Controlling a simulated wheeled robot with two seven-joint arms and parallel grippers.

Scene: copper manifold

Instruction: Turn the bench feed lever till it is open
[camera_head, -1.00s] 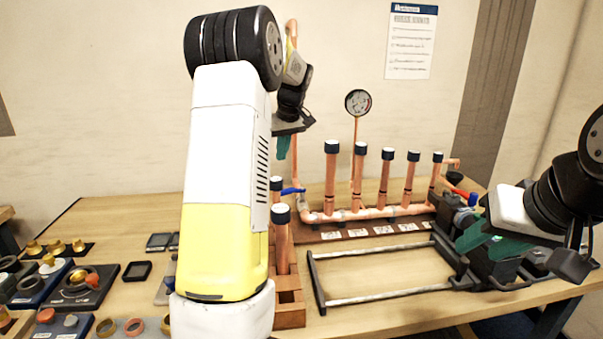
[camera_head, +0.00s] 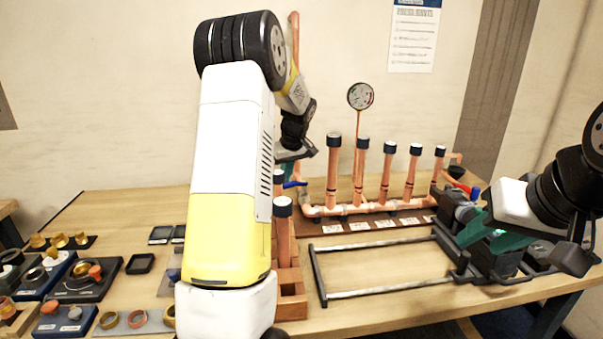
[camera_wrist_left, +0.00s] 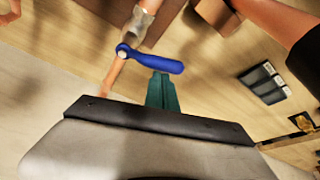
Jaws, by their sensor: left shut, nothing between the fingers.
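The blue feed lever (camera_head: 294,184) sits on the copper feed pipe (camera_head: 296,90) at the left end of the manifold. In the left wrist view the lever (camera_wrist_left: 150,60) points right from its pivot, roughly crosswise to the pipe (camera_wrist_left: 119,72). My left gripper (camera_head: 287,168) is just above the lever in the head view, its fingers partly hidden. In the left wrist view its teal fingers (camera_wrist_left: 162,80) are shut and empty, with tips close beside the handle; contact cannot be told. My right gripper (camera_head: 490,242) is over dark equipment at the right; its jaw opening is unclear.
The copper manifold (camera_head: 370,208) has several dark-capped upright pipes and a round gauge (camera_head: 360,96) behind. A metal frame (camera_head: 380,292) lies in front. A wooden block (camera_head: 290,300) stands below the lever. Fittings and trays (camera_head: 85,280) fill the left bench.

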